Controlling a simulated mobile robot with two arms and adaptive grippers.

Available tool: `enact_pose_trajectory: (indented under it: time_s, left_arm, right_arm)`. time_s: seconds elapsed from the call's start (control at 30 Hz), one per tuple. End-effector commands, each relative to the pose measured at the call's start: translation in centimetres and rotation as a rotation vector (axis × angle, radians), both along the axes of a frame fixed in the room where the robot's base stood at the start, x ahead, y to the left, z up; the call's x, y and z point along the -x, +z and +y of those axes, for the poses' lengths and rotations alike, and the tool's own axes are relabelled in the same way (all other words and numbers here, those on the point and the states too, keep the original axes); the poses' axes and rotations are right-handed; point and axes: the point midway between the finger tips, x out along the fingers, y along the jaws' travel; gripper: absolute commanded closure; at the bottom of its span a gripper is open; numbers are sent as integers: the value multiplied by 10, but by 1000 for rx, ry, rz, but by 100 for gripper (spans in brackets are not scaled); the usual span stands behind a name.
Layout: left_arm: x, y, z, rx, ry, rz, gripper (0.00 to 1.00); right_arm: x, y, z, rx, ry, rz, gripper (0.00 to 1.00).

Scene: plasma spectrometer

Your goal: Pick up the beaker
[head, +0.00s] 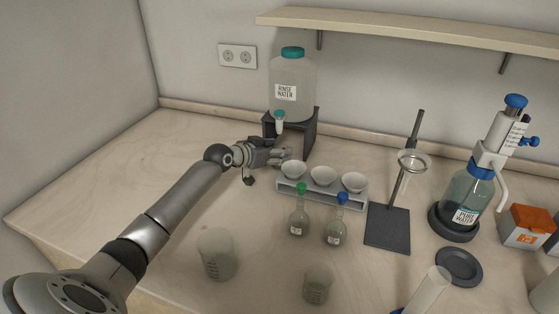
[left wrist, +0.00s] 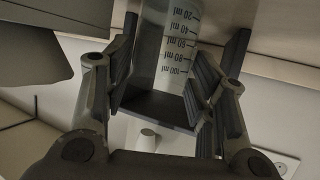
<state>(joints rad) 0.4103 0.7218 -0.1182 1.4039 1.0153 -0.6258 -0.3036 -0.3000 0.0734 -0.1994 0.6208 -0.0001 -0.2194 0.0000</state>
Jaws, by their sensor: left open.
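A clear graduated beaker (left wrist: 178,50) with ml marks stands between the fingers of my left gripper in the left wrist view, where the scene looks upside down. My left gripper (head: 281,155) is open around it, with gaps showing at the sides. In the head view the gripper is below the tap of the rinse water bottle (head: 293,85), in front of its dark stand (head: 311,132). The gripper hides most of that beaker there. Two other beakers stand on the front of the bench, a larger one (head: 216,257) and a smaller one (head: 318,286).
A ring stand (head: 388,228) and a pure water dispenser (head: 468,195) are further right. The bench left of my arm is clear.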

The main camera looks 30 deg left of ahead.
Motion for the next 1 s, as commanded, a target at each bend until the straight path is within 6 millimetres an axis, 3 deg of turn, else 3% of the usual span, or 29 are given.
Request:
enact_pose_trajectory:
  time_s: [0.03,0.3,0.63,0.87,1.0]
  left_arm:
    - [0,0,0,0,0,0,50]
    - [0,0,0,0,0,-1,83]
    - [0,6,1,-2,0,-2,84]
    - [0,33,1,-3,-1,-6,84]
    - [20,32,4,-4,0,2,84]
  right_arm:
    - [0,0,-1,1,1,0,100]
    - [0,0,-6,8,2,0,100]
    - [0,-1,-7,9,3,0,100]
    - [0,-7,-7,9,3,1,100]
    - [0,-11,-7,8,3,1,100]
